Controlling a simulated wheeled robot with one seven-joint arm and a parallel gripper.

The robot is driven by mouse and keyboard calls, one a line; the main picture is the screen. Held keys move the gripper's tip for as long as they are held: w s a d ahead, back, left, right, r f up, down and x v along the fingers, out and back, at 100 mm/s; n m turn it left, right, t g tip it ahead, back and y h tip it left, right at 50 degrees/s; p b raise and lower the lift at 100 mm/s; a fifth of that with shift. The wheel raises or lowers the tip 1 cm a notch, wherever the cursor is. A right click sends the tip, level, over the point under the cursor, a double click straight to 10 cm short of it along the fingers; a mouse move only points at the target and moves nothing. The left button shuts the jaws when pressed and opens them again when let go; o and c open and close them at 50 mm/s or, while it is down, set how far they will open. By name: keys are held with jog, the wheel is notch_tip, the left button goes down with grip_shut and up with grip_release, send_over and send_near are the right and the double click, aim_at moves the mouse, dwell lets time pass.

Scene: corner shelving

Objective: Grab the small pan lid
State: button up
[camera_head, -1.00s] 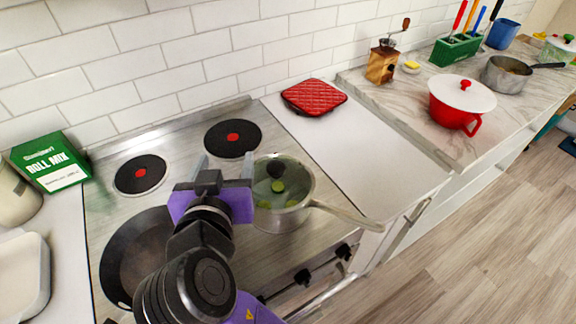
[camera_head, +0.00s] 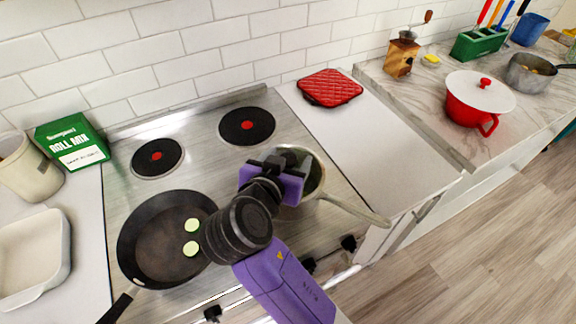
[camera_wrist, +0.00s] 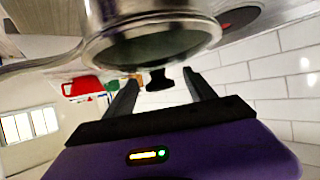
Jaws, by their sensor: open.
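The small pan (camera_head: 322,188) with a glass lid (camera_head: 314,172) sits at the right front of the stove, its long handle pointing right. My gripper (camera_head: 287,162) is over the pan and hides much of the lid. In the wrist view the picture is turned over: the pan (camera_wrist: 140,14) is at the top, with the dark glass lid (camera_wrist: 150,45) and its black knob (camera_wrist: 159,80) facing my gripper (camera_wrist: 162,80). My gripper is open, and the knob shows between its two fingers. I cannot tell whether either finger touches it.
A black frying pan (camera_head: 150,250) with green slices stands left of my arm. Two rear burners (camera_head: 247,125) are bare. A red pot holder (camera_head: 330,87) lies on the white counter, otherwise clear. A red pot (camera_head: 478,98) stands farther right.

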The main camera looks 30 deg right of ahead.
jog(key=shift+d, duration=0.1)
jog(key=shift+f, duration=0.1)
grip_shut()
dwell(0.4)
